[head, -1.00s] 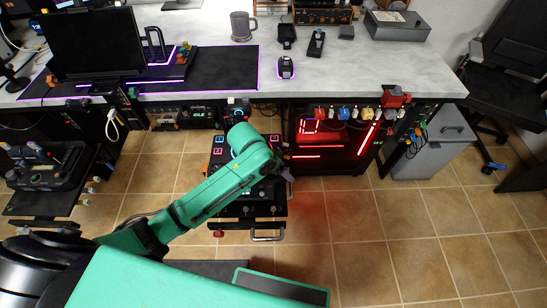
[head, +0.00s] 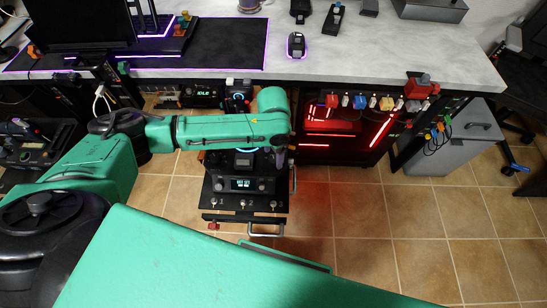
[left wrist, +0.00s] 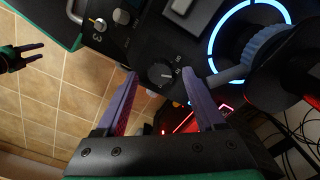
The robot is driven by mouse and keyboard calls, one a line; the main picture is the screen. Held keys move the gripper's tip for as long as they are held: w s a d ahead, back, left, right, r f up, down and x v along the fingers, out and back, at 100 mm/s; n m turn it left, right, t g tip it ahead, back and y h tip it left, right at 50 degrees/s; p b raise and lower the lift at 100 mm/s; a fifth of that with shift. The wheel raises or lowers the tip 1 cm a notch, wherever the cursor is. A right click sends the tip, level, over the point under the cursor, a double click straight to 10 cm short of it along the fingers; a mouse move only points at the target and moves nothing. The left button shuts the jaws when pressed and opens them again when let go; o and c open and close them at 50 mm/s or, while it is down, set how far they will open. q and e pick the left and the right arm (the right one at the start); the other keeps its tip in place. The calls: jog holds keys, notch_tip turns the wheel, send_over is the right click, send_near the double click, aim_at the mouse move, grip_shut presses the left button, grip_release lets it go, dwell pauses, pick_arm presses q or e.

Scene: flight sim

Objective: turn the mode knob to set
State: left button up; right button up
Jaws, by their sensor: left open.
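In the left wrist view, a small round dark knob (left wrist: 160,73) with a light pointer mark sits on a black panel (left wrist: 150,42). Small white lettering stands beside it, too small to read surely. My left gripper (left wrist: 158,78) has its two purple fingers spread, with the knob between the tips in the picture; I cannot tell the depth gap. In the head view my left gripper (head: 282,158) is mostly hidden by its own green arm above the console (head: 240,185). My right gripper (left wrist: 22,57) shows at the left wrist view's left edge, fingers apart.
A blue-lit ring (left wrist: 215,50) and a ribbed blue-grey dial (left wrist: 262,45) lie close to the right of the left fingers. The desk (head: 400,45) runs along the back, with a red-lit cabinet (head: 340,135) below. Tiled floor (head: 400,225) is clear at right.

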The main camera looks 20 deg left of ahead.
pick_arm(q)
jog(key=shift+f, duration=0.95)
grip_shut()
